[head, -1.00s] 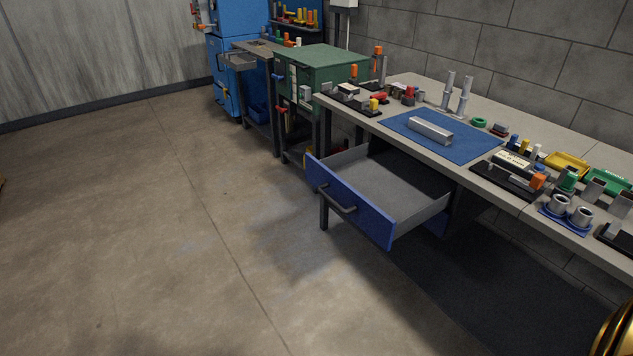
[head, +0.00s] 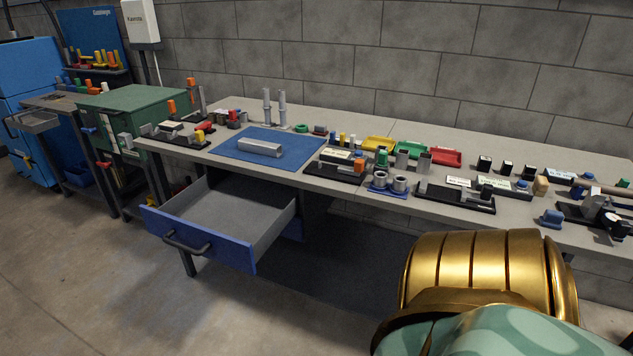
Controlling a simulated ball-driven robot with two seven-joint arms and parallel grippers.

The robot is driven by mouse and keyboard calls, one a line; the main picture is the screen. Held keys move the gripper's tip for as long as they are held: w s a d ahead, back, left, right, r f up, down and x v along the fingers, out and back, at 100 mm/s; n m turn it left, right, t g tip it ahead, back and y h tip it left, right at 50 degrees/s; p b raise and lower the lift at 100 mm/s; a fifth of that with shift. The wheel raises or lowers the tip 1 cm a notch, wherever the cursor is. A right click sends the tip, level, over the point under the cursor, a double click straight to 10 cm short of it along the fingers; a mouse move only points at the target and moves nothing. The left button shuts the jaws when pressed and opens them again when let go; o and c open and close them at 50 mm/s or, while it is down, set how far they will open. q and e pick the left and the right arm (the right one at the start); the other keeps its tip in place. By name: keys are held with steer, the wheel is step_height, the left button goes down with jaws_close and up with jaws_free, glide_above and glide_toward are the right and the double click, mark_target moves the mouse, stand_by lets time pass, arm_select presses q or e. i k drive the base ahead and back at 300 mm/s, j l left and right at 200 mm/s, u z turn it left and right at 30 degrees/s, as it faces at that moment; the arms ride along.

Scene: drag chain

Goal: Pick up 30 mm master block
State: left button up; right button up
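I cannot make out for sure which block is the 30 mm master block; labels are too small to read. Several small dark blocks with light tops stand in a row at the back right of the bench, including a left dark block (head: 484,164), a middle dark block (head: 506,168) and a right dark block (head: 528,171). A long grey metal bar (head: 260,148) lies on the blue mat (head: 290,158). Neither gripper shows; a gold and teal part of my own body fills the lower right and hides the floor and part of the bench front.
An open blue drawer (head: 210,246) juts out under the left of the bench (head: 345,195). Yellow (head: 379,143), green (head: 411,149) and red (head: 445,156) trays sit mid-bench. Black fixtures line the front edge. A green cabinet (head: 130,110) stands left. Floor at front left is clear.

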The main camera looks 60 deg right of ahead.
mark_target(506, 167)
steer(key=z, duration=3.1)
steer(key=i+l+z, duration=0.1)
steer(key=l+z, duration=0.15)
steer(key=i+l+z, duration=0.1)
steer(key=l+z, duration=0.15)
